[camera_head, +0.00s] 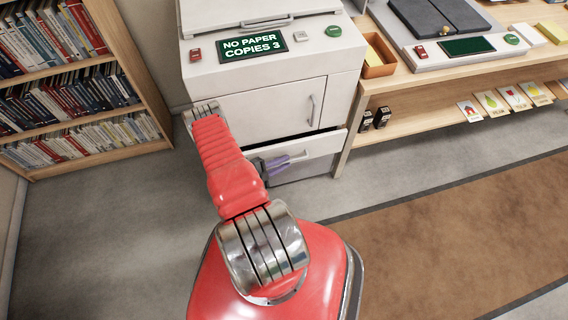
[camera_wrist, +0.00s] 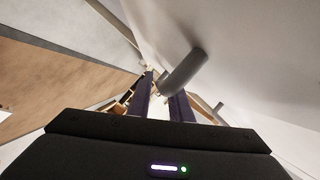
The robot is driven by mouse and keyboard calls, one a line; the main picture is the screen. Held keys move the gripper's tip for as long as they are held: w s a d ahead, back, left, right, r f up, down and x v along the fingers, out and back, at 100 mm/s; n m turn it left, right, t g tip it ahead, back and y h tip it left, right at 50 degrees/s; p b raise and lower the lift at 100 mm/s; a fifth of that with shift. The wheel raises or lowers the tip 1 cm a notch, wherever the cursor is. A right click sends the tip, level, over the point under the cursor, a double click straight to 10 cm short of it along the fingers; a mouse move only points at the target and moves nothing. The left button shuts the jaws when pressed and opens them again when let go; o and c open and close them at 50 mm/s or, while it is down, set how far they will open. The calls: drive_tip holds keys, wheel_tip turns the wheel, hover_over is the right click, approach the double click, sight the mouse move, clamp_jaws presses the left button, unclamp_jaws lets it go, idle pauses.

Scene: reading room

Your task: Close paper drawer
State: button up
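The white copier (camera_head: 262,75) stands at the back, and its display (camera_head: 252,46) reads "NO PAPER COPIES 3". Its paper drawer (camera_head: 322,146) is low on the front, below the cabinet door, and stands partly pulled out. My gripper (camera_head: 300,157) is at the drawer front, with purple fingers pointing right. In the wrist view, the fingers (camera_wrist: 161,106) are apart, and a grey bar handle (camera_wrist: 184,70) lies close to their tips. I cannot tell whether the fingers touch it. My red arm hides the left part of the drawer.
The cabinet door (camera_head: 265,108) above the drawer is shut. A bookshelf (camera_head: 72,90) stands at the left. A wooden desk (camera_head: 400,85) with a scanner-like device (camera_head: 440,25) stands at the right. A brown rug (camera_head: 460,230) covers clear floor at the right.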

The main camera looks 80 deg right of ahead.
drive_tip(key=shift+s+d+f, duration=0.1)
drive_tip(key=shift+s+d, duration=0.1)
drive_tip(key=shift+d, duration=0.1)
clamp_jaws()
drive_tip(key=shift+a, duration=0.1)
idle(0.4)
